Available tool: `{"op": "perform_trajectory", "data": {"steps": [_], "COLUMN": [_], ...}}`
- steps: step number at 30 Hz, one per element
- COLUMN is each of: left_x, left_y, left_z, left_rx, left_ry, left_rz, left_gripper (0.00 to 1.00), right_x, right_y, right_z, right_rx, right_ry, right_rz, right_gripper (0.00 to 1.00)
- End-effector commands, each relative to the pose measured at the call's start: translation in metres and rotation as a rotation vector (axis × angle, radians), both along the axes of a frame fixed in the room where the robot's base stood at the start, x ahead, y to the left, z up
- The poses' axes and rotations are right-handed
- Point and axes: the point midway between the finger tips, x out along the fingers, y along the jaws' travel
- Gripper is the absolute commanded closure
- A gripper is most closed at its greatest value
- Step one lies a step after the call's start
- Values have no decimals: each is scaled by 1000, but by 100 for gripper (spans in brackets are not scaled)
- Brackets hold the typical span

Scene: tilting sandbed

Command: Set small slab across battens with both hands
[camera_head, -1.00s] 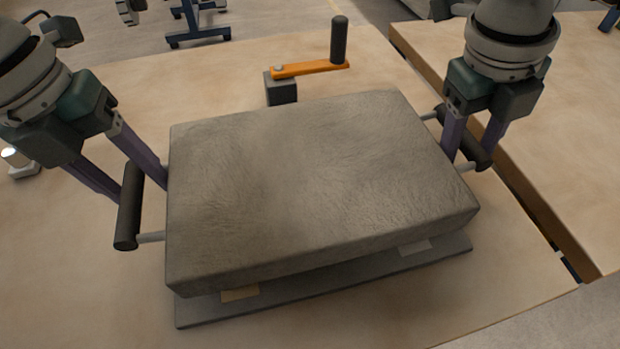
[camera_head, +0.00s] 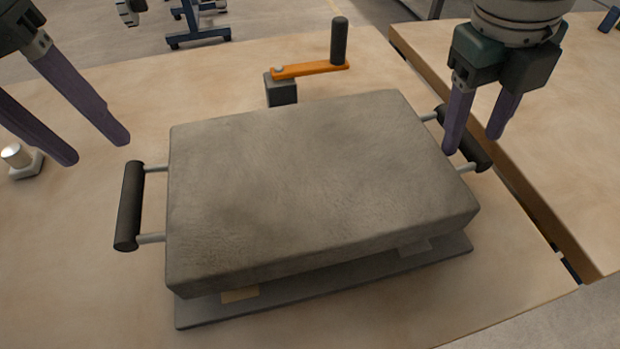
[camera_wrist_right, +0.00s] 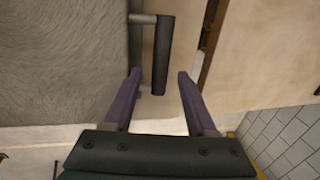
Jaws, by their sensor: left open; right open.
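The small grey slab (camera_head: 315,185) lies on light battens (camera_head: 240,294) above a dark plate (camera_head: 330,288). Only the batten ends show under its front edge. A black handle bar (camera_head: 129,206) sticks out on its left side and another (camera_head: 466,140) on its right. My left gripper (camera_head: 100,150) is open and empty, above and to the left of the left handle. My right gripper (camera_head: 474,146) is open near the right handle. In the right wrist view the right handle (camera_wrist_right: 163,55) lies ahead of the open fingers (camera_wrist_right: 159,75), beside the slab (camera_wrist_right: 65,60).
An orange crank (camera_head: 310,68) with a black knob stands on a dark block behind the slab. A small metal fitting (camera_head: 20,160) sits at the far left. A gap separates this wooden table (camera_head: 80,290) from another at the right (camera_head: 565,130).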

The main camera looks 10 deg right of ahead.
Motion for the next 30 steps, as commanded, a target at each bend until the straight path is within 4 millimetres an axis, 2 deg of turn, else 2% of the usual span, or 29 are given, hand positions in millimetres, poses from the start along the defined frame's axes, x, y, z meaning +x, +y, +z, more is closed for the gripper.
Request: {"op": "perform_trajectory", "data": {"steps": [1,6,12,17,30], "left_x": [0,0,0,0,0], "left_y": [0,0,0,0,0], "left_z": [0,0,0,-1,0], "left_rx": [0,0,0,0,0], "left_ry": [0,0,0,0,0], "left_rz": [0,0,0,-1,-1], "left_gripper": [43,43,43,43,43], "right_x": [2,0,-1,-2,-2], "right_y": [2,10,15,16,16], "right_z": [13,50,78,85,85], "right_rx": [2,1,0,-1,-1], "right_ry": [-6,-5,-3,0,0], "right_rz": [1,0,0,-1,-1], "right_gripper": [43,43,43,43,43]}}
